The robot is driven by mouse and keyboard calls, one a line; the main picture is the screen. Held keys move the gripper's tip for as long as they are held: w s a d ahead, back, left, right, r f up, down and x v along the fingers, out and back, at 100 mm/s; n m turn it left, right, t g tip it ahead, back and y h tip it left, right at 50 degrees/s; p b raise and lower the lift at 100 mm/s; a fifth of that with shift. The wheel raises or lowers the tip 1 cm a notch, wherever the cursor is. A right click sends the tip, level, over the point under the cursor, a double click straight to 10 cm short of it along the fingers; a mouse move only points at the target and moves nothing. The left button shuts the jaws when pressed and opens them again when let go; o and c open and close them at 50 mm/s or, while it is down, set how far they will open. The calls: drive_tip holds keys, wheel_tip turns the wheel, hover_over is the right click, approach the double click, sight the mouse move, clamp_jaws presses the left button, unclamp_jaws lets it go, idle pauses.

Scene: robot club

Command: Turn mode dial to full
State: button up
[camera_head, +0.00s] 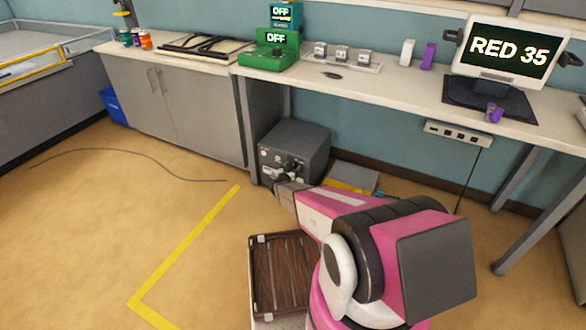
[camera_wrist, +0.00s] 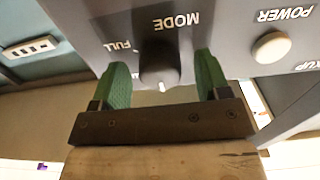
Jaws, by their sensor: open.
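The mode dial (camera_wrist: 158,65) is a dark knob on the grey panel, between my fingers in the wrist view. Its white mark shows at the bottom of the picture, pointing away from the upside-down MODE label; the FULL label (camera_wrist: 119,47) is to its left. My gripper (camera_wrist: 162,75) is open, with one green finger on each side of the dial and visible gaps to it. In the head view the dark grey box (camera_head: 296,141) stands on the floor under the counter. My gripper (camera_head: 287,172) is at its front, where the dial is hard to make out.
A round POWER button (camera_wrist: 271,46) is right of the dial in the wrist view. A slatted brown crate (camera_head: 282,275) is on the floor near my arm. The counter (camera_head: 400,85) overhangs the box. Open floor lies to the left, with a loose cable (camera_head: 130,151).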

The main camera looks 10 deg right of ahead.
drive_tip(key=shift+w+d, duration=0.15)
drive_tip(key=c, duration=0.9)
